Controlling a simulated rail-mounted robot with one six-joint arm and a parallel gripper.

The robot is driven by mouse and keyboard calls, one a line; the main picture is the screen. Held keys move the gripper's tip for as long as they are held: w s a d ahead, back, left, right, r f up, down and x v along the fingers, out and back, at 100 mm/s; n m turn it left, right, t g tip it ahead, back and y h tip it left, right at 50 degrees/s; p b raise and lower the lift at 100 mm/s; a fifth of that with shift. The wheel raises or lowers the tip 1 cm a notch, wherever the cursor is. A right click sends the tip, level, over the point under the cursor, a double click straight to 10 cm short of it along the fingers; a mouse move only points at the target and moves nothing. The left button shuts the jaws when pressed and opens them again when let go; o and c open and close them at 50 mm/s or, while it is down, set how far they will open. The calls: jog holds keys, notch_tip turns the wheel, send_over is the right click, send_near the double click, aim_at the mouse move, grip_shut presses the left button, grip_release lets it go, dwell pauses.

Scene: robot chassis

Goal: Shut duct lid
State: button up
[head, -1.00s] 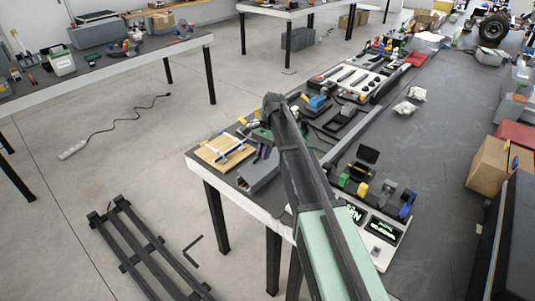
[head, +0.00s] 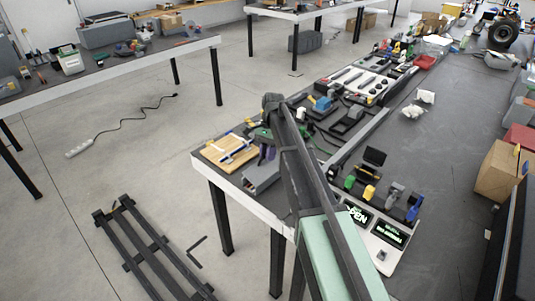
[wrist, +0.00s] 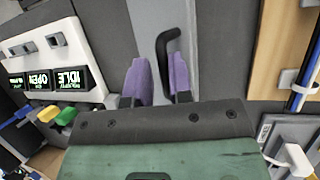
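My gripper (wrist: 160,75) has two purple fingers with a gap between them, so it is open. In the wrist view a black hooked handle (wrist: 172,42) stands on a light grey panel (wrist: 146,22), apparently the duct lid. In the head view the purple fingers (head: 267,152) hang over the left end of the bench, by a grey box-like duct (head: 262,180). My arm hides part of that area, and the lid's angle is unclear.
A white panel (wrist: 62,48) with lit displays reading OPEN and IDLE stands left in the wrist view. A wooden board (head: 232,150) with blue and white parts lies beside the duct. Small coloured parts crowd the bench (head: 436,150), whose right-hand middle is mostly clear.

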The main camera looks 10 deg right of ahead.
jog(key=shift+r, duration=0.15)
jog(key=p+v, duration=0.9)
jog(key=v, duration=0.1)
jog(key=shift+w+r+p, duration=0.2)
jog(key=shift+p, duration=0.15)
jog(key=shift+d, duration=0.15)
jog(key=s+a+n+t+h, duration=0.1)
jog(key=s+n, duration=0.4)
jog(key=s, duration=1)
jog(key=s+a+f+n+t+h, duration=0.1)
jog(key=s+a+n+t, duration=0.2)
jog(key=s, duration=1.2)
jog(key=n, duration=0.3)
jog(key=shift+a+f+n, duration=0.15)
jog(key=shift+f+n, duration=0.15)
jog(key=shift+f, duration=0.05)
